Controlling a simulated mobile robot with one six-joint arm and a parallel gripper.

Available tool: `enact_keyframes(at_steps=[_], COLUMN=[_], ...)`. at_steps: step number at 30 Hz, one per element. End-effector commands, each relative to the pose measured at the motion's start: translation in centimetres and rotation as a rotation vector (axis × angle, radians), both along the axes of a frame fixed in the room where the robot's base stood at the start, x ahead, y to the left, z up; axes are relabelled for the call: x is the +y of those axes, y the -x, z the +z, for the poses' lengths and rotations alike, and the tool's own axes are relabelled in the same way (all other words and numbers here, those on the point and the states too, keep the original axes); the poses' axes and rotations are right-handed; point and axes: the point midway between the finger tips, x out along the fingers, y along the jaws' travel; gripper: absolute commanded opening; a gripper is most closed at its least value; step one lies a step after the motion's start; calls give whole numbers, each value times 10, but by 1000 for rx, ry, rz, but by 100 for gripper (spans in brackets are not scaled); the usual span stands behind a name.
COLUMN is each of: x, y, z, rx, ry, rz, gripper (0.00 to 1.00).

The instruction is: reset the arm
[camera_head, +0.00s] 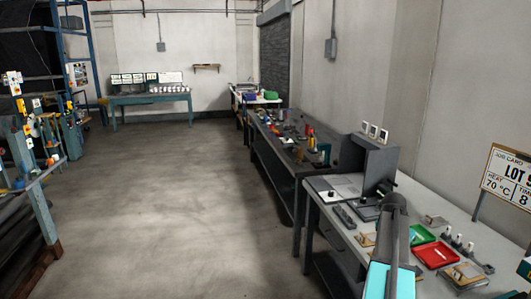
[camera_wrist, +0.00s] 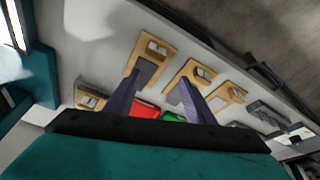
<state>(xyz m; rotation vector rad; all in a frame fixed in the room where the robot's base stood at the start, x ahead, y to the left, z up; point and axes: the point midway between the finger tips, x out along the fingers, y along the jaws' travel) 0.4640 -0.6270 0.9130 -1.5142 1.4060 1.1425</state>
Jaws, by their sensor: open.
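My gripper (camera_wrist: 160,80) shows in the wrist view with its two dark purple fingers apart and nothing between them. Beyond the fingers lie a red tray (camera_wrist: 146,110) and a green tray (camera_wrist: 172,117), partly hidden by the gripper body. In the head view my arm rises at the lower right in front of the workbench (camera_head: 465,227); its fingers cannot be made out there. The green tray (camera_head: 421,234) and the red tray (camera_head: 437,255) lie just right of the arm.
A grey box-shaped machine (camera_head: 368,165) stands at the bench's far end. Tan-based fixtures (camera_head: 467,275) lie around the trays. A job card sign (camera_head: 507,178) stands at the right edge. A dark bench (camera_head: 290,150) continues behind. The concrete floor (camera_head: 170,200) to the left is clear.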

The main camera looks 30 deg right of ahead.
Motion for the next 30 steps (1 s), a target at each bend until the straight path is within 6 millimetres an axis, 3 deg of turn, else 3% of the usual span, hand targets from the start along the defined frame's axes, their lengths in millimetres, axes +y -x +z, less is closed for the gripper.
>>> enact_keyframes(at_steps=[1, 6, 15, 24, 30], x=[20, 77, 183, 294, 368], y=[-14, -56, -111, -142, -150], z=[-11, -39, -86, -129, -155], rx=[6, 22, 53, 86, 112], ry=[-10, -40, -88, -132, -160], rz=[45, 184, 429, 673, 833], gripper=[49, 49, 49, 49, 49])
